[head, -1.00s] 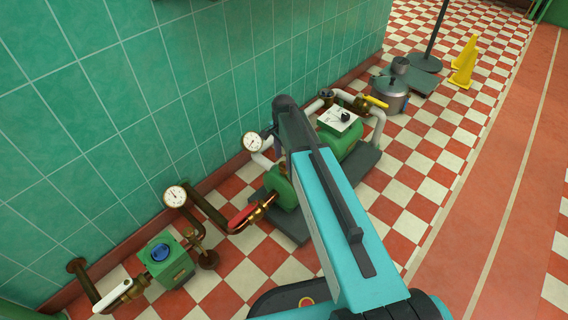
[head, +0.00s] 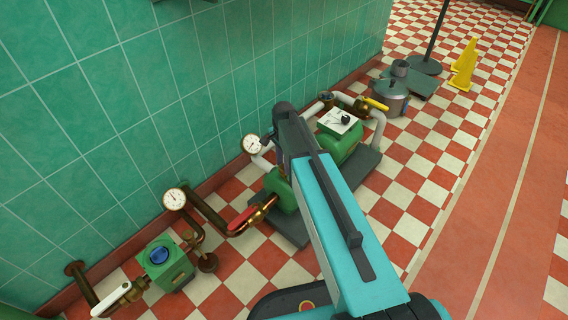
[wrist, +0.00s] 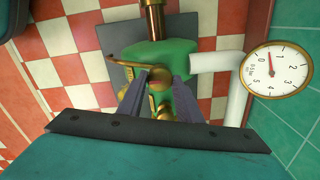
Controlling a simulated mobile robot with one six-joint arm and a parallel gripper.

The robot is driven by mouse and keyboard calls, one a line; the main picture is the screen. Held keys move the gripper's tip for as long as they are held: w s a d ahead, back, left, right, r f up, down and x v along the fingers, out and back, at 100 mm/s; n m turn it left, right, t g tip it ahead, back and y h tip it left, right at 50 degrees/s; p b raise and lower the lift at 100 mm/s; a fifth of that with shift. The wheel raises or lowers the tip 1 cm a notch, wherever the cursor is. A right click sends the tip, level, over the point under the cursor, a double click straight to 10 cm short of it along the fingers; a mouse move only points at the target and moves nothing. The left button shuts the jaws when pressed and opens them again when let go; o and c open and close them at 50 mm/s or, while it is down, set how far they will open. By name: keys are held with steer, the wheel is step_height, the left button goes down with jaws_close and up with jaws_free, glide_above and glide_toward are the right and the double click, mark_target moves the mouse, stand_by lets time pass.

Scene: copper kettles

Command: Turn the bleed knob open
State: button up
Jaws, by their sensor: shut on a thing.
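The bleed knob (wrist: 160,78) is a small round brass knob on the green pump body (wrist: 182,104), seen in the wrist view. My gripper (wrist: 158,88) has one dark finger on each side of it and is shut on it. More brass parts show just below the knob, between the fingers. The knob's turned position cannot be read.
A pressure gauge (wrist: 276,70) and white pipe (wrist: 218,62) are close on the right in the wrist view. In the head view, a red-handled valve (head: 243,219), a green box with a blue knob (head: 164,261) and a yellow lever (head: 375,104) surround the pump.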

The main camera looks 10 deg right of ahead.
steer(key=shift+r+n+p, duration=0.15)
steer(key=shift+n+p, duration=0.35)
steer(key=shift+p, duration=0.2)
steer(key=n+p, duration=0.2)
steer(key=p, duration=0.1)
steer(key=shift+r, duration=0.1)
steer(key=n+p, duration=0.5)
steer(key=shift+n+p, duration=0.3)
steer(key=shift+n, duration=0.1)
steer(key=n+p, duration=0.3)
steer(key=n, duration=0.2)
steer(key=shift+w, duration=0.1)
steer(key=shift+n+p, duration=1.05)
steer(key=shift+n, duration=1.05)
steer(key=shift+f, duration=0.2)
steer(key=o, duration=1)
steer(key=shift+o, duration=0.2)
steer(key=shift+r, duration=0.1)
step_height(320, 180, up, 14)
steer(key=p, duration=0.1)
steer(key=shift+f+p, duration=0.2)
steer(key=shift+p, duration=0.15)
